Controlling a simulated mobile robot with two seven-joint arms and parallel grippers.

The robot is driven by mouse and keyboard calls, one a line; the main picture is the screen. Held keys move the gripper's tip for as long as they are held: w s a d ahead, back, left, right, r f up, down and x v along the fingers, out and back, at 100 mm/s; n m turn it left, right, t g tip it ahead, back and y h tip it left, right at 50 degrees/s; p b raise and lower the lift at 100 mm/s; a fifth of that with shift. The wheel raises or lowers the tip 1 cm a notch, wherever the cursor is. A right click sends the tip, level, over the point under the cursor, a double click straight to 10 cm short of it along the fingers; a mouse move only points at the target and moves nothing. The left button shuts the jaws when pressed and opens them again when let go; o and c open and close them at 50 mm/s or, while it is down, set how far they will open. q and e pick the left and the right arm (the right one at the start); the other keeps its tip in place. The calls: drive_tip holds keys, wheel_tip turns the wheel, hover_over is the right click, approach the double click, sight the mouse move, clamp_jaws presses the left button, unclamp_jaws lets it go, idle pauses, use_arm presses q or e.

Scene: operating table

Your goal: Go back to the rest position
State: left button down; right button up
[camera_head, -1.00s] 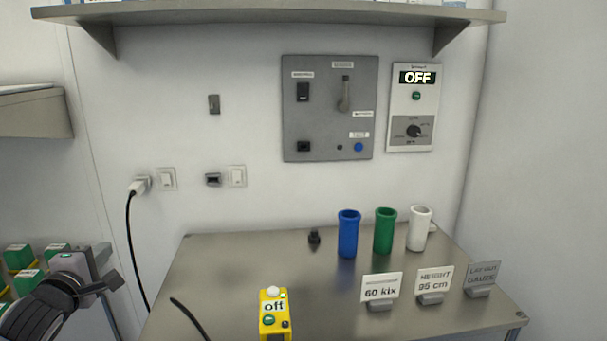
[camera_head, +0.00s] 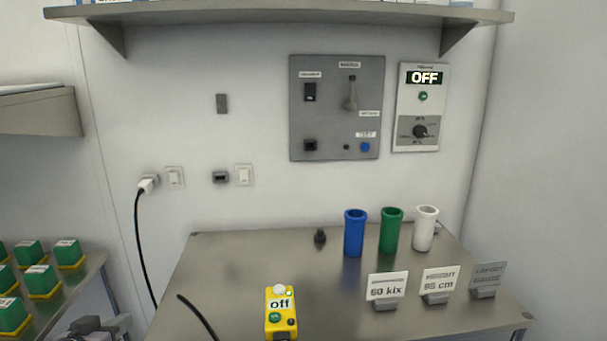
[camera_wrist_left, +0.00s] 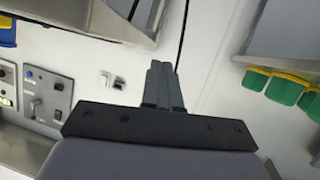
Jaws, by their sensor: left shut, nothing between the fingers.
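My left gripper (camera_wrist_left: 161,84) shows in the left wrist view with its two dark fingers pressed together and nothing between them. In the head view only a grey part of my left arm (camera_head: 88,328) shows at the bottom left edge, low beside the table. The gripper is clear of every object there. My right gripper is in neither view.
The metal table (camera_head: 250,262) holds a yellow box reading "off" (camera_head: 281,312), blue (camera_head: 354,233), green (camera_head: 390,231) and white (camera_head: 425,229) cups, and several sign cards. A shelf (camera_head: 40,316) with green boxes stands at left. A wall panel (camera_head: 336,108) hangs behind.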

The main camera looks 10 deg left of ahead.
use_arm(q)
drive_tip(key=s+d+f+m+g+h, duration=0.2)
drive_tip(key=s+d+f+m, duration=0.2)
drive_tip(key=s+f+m, duration=0.35)
drive_tip(key=s+d+f+m+g+h, duration=0.1)
drive_tip(key=s+d+f+m+g, duration=0.25)
drive_tip(key=s+f+m, duration=0.45)
drive_tip(key=s+d+n+t+p, duration=0.1)
drive_tip(key=d+n+t+p, duration=0.1)
drive_tip(key=d+n, duration=0.8)
drive_tip(key=d, duration=0.7)
drive_tip(key=shift+f+h, duration=0.3)
drive_tip(key=shift+f, duration=0.05)
drive_tip(key=shift+s, duration=0.1)
